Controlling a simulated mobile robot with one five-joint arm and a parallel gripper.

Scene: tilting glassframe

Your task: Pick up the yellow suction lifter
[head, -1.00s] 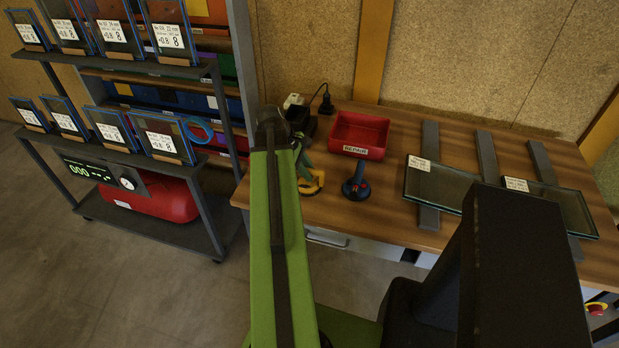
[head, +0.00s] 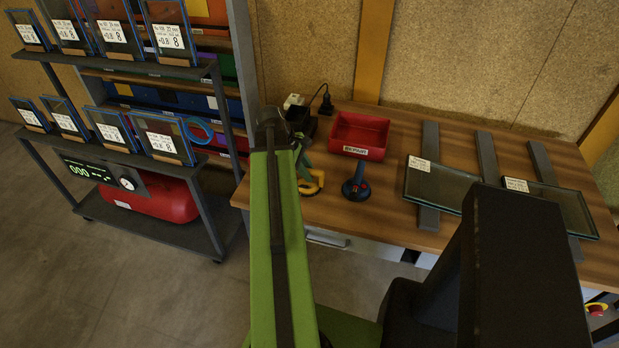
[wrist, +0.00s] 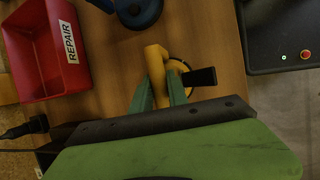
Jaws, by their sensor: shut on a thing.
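The yellow suction lifter (head: 315,183) is near the front left of the wooden bench, partly hidden by my arm in the head view. In the wrist view the yellow suction lifter (wrist: 155,60) shows its yellow handle between my green fingers, with a round pad rim and a black lever beside it. My gripper (wrist: 159,80) is shut on the handle. In the head view my gripper (head: 303,163) shows only in part beside the arm. I cannot tell whether the lifter touches the bench.
A blue suction lifter (head: 356,184) stands just right of the yellow one. A red REPAIR bin (head: 377,153) is behind it. Glass panes (head: 440,186) lie on dark rails at the right. A black charger (head: 300,122) is at the back left. A shelf cart (head: 205,215) stands left.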

